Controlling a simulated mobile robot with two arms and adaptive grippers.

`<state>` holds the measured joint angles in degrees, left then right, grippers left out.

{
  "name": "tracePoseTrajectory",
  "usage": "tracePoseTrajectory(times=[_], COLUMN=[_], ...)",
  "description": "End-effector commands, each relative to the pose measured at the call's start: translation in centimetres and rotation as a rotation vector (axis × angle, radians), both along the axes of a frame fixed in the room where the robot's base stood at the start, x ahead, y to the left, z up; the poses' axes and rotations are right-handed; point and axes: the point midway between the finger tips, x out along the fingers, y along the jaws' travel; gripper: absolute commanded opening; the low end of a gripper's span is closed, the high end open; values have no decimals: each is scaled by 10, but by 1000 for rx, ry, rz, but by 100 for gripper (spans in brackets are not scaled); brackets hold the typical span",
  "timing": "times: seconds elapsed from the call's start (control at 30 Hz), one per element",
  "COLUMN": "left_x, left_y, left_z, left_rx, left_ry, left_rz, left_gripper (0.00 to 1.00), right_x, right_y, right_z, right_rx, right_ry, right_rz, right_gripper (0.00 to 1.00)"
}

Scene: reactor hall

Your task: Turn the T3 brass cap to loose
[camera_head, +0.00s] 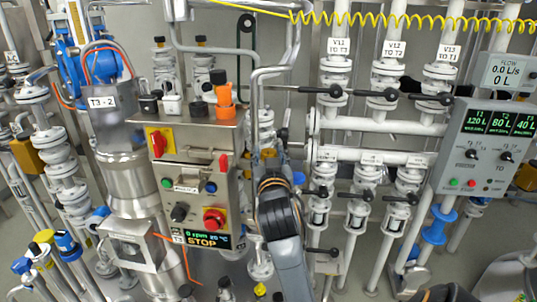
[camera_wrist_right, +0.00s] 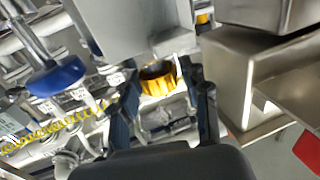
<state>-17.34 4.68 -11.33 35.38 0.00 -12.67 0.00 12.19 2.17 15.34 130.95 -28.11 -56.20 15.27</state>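The brass cap (camera_wrist_right: 158,77), a ribbed gold ring, shows in the right wrist view below a grey metal box. My right gripper (camera_wrist_right: 164,95) is open, with one dark finger on each side of the cap in that view. The cap appears beyond the fingertips, and I see no contact. In the head view my right arm reaches up the middle, its gripper (camera_head: 268,152) just right of the T3 control box (camera_head: 197,172). My left gripper is not in view.
The T3 box carries a red stop button (camera_head: 214,219) close to my right arm. White valve pipes (camera_head: 333,127) with black levers stand to the right. A level display panel (camera_head: 487,150) is at far right. A steel box (camera_wrist_right: 232,75) is close beside the gripper.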

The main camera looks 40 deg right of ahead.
Motion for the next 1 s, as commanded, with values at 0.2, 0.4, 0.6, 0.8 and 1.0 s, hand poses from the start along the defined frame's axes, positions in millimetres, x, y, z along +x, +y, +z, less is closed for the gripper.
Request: tracePoseTrajectory(times=[0.2,0.4,0.6,0.8,1.0], left_x=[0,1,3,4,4], left_y=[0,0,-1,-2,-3], left_z=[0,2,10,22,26], left_rx=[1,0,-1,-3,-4], left_ry=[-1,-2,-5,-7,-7], left_rz=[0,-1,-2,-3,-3], left_gripper=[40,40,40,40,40], right_x=[0,0,0,-1,-1], right_y=[0,-1,-2,-3,-4], right_z=[0,0,2,3,1], right_rx=[0,-1,-3,-7,-10], right_ry=[0,1,3,7,8], right_rz=[0,12,82,225,402], right_gripper=[2,2,2,2,2])
